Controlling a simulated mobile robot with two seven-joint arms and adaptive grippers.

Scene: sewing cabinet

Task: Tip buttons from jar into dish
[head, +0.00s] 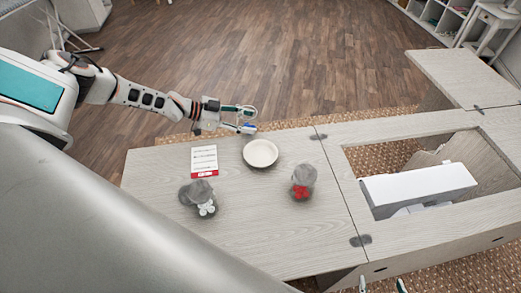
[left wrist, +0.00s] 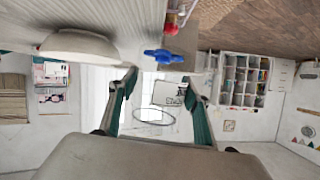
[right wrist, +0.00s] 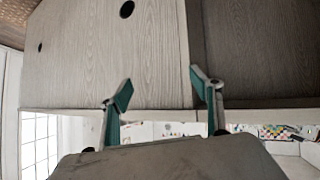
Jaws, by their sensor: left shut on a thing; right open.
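My left gripper (head: 240,117) is shut on a clear jar beyond the far edge of the table, just behind the dish. Blue buttons (left wrist: 163,56) show in this jar in the left wrist view, and its thin round outline shows between the fingers (left wrist: 158,92). Its exact tilt is hard to tell. The shallow white dish (head: 261,153) sits on the table near the far edge and looks empty; it also shows in the left wrist view (left wrist: 80,46). My right gripper (head: 381,286) is at the bottom edge, open and empty; it also shows in the right wrist view (right wrist: 163,92).
A greyish jar with red buttons (head: 303,182) stands right of the dish. Another with white buttons (head: 199,198) stands front left. A red-edged card (head: 204,161) lies left of the dish. A white machine (head: 418,189) sits in the opening at right.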

